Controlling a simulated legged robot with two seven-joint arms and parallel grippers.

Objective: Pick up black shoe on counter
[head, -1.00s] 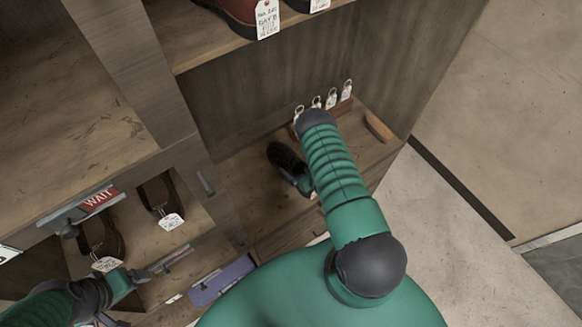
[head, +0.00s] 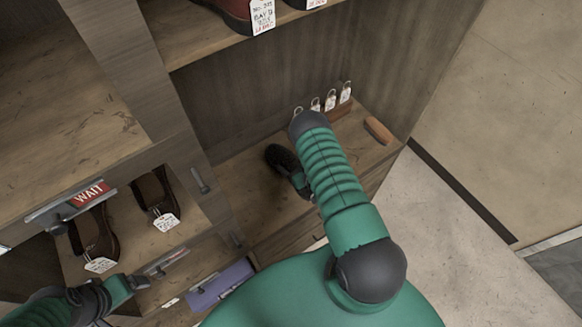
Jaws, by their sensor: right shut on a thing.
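The black shoe (head: 281,157) is on the wooden counter (head: 245,190) in the middle of the head view, with its near end partly hidden by my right arm. My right gripper (head: 301,184) is at that near end and is shut on the shoe; its fingertips are mostly hidden. I cannot tell whether the shoe is clear of the counter. My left gripper (head: 138,282) is at the lower left, beside the lower shelf and away from the black shoe. Its jaws are too small and dark to read.
Tagged brown shoes (head: 155,194) stand on the left shelf by a red WAIT sign (head: 89,194). Key tags (head: 330,99) hang behind the counter, near a wooden block (head: 378,131). A red-brown shoe (head: 232,10) is on the upper shelf. Open floor lies to the right.

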